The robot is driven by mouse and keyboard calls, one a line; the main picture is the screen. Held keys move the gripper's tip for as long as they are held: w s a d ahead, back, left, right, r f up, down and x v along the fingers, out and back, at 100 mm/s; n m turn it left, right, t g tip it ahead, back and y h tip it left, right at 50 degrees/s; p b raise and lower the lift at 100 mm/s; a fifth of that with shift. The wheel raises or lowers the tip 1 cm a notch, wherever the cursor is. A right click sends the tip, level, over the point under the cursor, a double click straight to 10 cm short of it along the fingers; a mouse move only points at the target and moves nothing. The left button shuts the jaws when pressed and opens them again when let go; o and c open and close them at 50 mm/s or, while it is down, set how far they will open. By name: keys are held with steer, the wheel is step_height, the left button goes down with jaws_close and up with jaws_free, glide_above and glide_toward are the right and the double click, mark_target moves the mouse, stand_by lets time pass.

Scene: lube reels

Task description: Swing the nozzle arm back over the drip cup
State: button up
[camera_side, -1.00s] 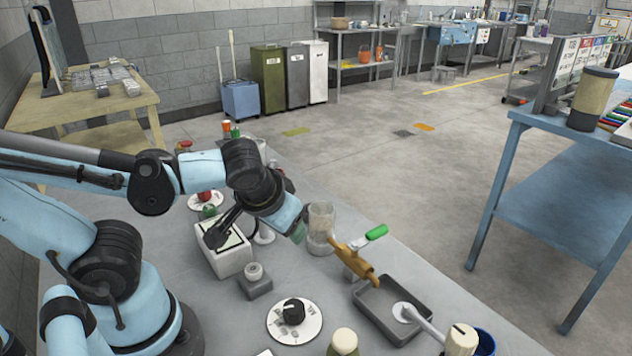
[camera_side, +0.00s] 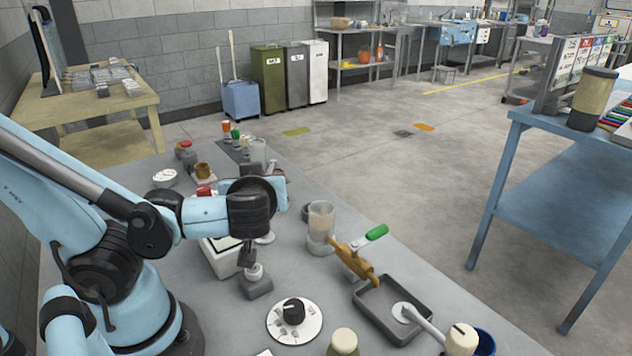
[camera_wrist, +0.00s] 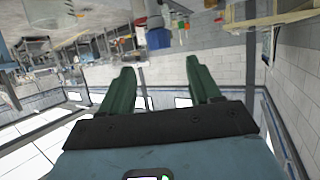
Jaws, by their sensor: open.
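A blue cup (camera_side: 485,342), partly hidden at the lower right edge, may be the drip cup; I cannot tell which cup is meant. My gripper (camera_wrist: 160,78) shows two green fingers, spread and empty, in the wrist view. In the side view my dark wrist hides the fingers, to the left of the clear cup and apart from the spout.
A grey tray (camera_side: 422,325) lies below the spout, with a pale-handled tool (camera_side: 430,330) reaching into it. A white dial (camera_side: 295,333) with a black knob, a grey block (camera_side: 256,288) and a white box (camera_side: 222,262) stand nearby. Several small containers crowd the back left.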

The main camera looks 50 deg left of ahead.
steer(key=shift+x, duration=4.55)
steer(key=shift+f, duration=0.1)
jaws_close()
